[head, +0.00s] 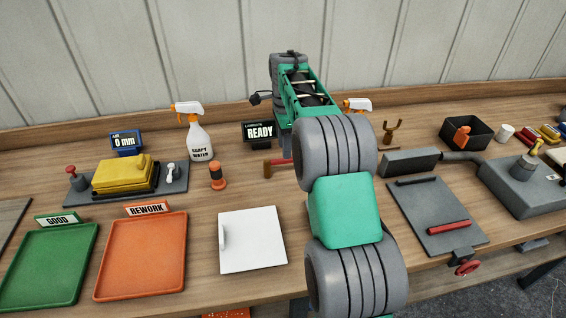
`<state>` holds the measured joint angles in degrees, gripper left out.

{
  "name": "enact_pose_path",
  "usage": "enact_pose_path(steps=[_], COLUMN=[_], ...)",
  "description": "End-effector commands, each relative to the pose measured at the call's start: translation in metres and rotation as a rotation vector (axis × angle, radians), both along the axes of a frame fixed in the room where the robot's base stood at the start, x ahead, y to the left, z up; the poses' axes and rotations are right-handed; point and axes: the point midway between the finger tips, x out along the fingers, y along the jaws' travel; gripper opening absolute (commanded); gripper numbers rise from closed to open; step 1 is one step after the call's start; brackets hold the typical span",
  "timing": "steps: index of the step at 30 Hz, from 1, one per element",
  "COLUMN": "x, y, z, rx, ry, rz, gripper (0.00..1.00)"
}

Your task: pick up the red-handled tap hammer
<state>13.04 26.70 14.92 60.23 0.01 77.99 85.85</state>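The red-handled tap hammer (280,161) lies near the middle of the bench in the head view. Its brown head points left, and its red handle runs right until it is hidden behind my arm. My arm rises from the bottom centre and reaches over the bench towards the wall, beyond the hammer. My gripper's fingers are not visible, so I cannot see whether they hold anything.
Left of the hammer stand an orange-and-black cylinder (217,176) and a spray bottle (200,138). A READY display (259,132) stands behind it. A white panel (252,255) lies in front. A grey plate (425,207) with a red bar lies right of my arm.

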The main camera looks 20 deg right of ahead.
Motion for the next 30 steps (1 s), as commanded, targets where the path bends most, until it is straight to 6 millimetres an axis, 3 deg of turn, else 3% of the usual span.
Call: enact_pose_path(steps=[16, 23, 30], x=[0.009, 0.009, 0.009], y=[0.001, 0.001, 0.001], z=[-0.076, -0.081, -0.081], rx=[0.001, 0.001, 0.001], ry=[0.005, 0.003, 0.003], rz=[-0.046, -0.045, -0.045], gripper=[0.4, 0.4, 0.22])
